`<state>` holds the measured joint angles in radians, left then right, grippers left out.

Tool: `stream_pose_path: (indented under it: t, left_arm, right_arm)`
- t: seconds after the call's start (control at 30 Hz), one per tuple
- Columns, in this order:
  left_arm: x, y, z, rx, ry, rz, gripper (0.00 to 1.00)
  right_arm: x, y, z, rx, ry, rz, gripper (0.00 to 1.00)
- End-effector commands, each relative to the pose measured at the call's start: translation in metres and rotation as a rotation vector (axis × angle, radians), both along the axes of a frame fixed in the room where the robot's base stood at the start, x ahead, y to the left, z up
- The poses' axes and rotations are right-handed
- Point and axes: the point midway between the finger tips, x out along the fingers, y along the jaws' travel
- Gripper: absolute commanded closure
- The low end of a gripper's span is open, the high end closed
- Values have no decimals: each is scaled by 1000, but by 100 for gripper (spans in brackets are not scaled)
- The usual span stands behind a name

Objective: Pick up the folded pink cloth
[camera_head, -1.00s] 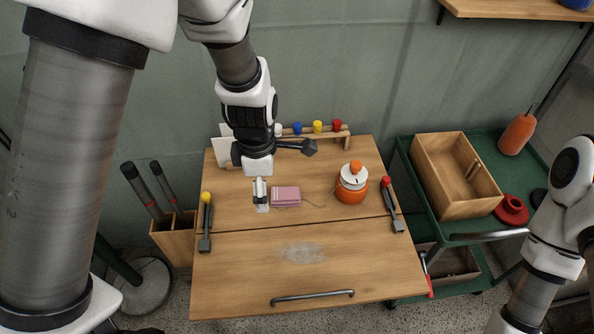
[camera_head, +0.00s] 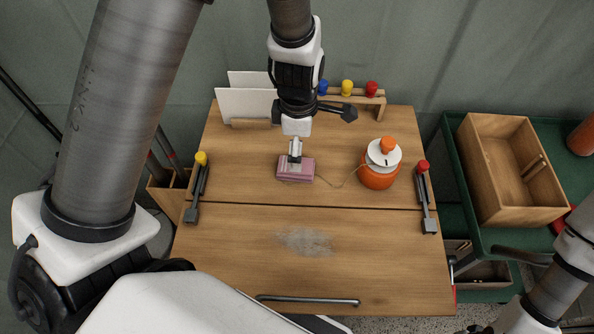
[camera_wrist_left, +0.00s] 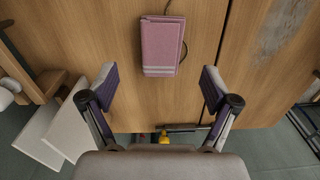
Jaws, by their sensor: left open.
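The folded pink cloth (camera_head: 296,175) lies flat on the wooden table, left of an orange and white pot. It also shows near the top middle of the left wrist view (camera_wrist_left: 162,46), with a pale stripe near one end. My left gripper (camera_head: 295,152) hangs over the cloth's back edge, and part of the cloth is hidden behind it. In the left wrist view my left gripper (camera_wrist_left: 159,77) is open and empty, with the cloth beyond its fingertips, lined up between them. My right arm shows at the lower right, but its gripper is out of view.
The orange pot (camera_head: 379,170) stands right of the cloth; a thin cord runs between them. White cards (camera_head: 245,104) and a peg rack (camera_head: 380,102) stand behind. Clamps with yellow (camera_head: 201,158) and red (camera_head: 423,166) knobs flank the table.

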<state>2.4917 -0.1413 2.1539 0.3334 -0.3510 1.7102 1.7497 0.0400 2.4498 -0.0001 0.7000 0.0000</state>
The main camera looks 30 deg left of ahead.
Motion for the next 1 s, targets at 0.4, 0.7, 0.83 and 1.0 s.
stream_pose_path:
  t: [0.4, 0.7, 0.83, 1.0]
  left_arm:
    - [-3, 3, -59, 1, 0, -1, 12]
    - [-3, 3, -58, 0, -1, -1, 55]
    - [-3, 3, -58, 1, 0, -1, 66]
    - [-3, 3, -59, 1, 0, 0, 66]
  right_arm:
    - [0, 0, -13, 0, 0, 0, 100]
    - [0, 0, -12, 0, 0, 0, 100]
    - [0, 0, -12, 0, 0, 0, 100]
    - [0, 0, -12, 0, 0, 0, 100]
